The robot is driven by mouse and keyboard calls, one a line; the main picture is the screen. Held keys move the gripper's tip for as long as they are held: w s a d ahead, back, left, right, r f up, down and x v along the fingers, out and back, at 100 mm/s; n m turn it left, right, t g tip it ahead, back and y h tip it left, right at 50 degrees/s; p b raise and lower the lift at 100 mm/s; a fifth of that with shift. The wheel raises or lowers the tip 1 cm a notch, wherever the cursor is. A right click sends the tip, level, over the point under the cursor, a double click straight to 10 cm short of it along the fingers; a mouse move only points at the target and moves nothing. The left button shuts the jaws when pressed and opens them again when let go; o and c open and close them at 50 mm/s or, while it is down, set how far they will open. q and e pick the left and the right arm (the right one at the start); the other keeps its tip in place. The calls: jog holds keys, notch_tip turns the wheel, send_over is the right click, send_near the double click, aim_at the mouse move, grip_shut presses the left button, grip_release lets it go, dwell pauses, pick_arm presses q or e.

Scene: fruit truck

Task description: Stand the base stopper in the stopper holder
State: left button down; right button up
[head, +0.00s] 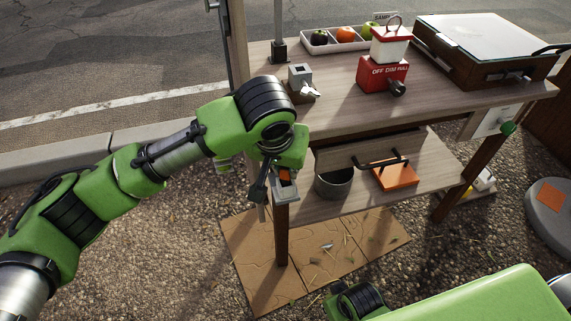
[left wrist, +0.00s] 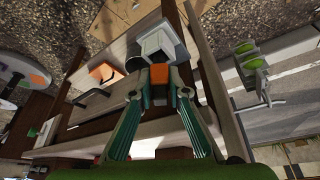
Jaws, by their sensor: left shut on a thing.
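My left gripper (head: 272,178) points down at the near left table leg. It is shut on a small orange block, which I take for the base stopper (head: 285,173); in the left wrist view the orange face (left wrist: 154,76) shows between the fingertips (left wrist: 156,88). A pale grey square box, which looks like the stopper holder (head: 286,190), sits by the table leg right below the orange block; it also shows in the left wrist view (left wrist: 160,38). Orange block and box overlap in both views; I cannot tell how deep the block sits. My right gripper is out of view.
The wooden table (head: 340,112) carries a red machine (head: 383,76), a fruit tray (head: 341,47) and a glass-topped case (head: 487,45). Its lower shelf (head: 350,203) holds a metal pot (head: 333,185) and an orange pad (head: 394,177). Cardboard (head: 258,250) lies on the gravel.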

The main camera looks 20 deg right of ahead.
pick_arm(q)
jog(key=shift+f, duration=0.55)
jog(key=c, duration=1.9)
grip_release()
jog(key=v, duration=1.2)
jog(key=shift+a+f, duration=0.1)
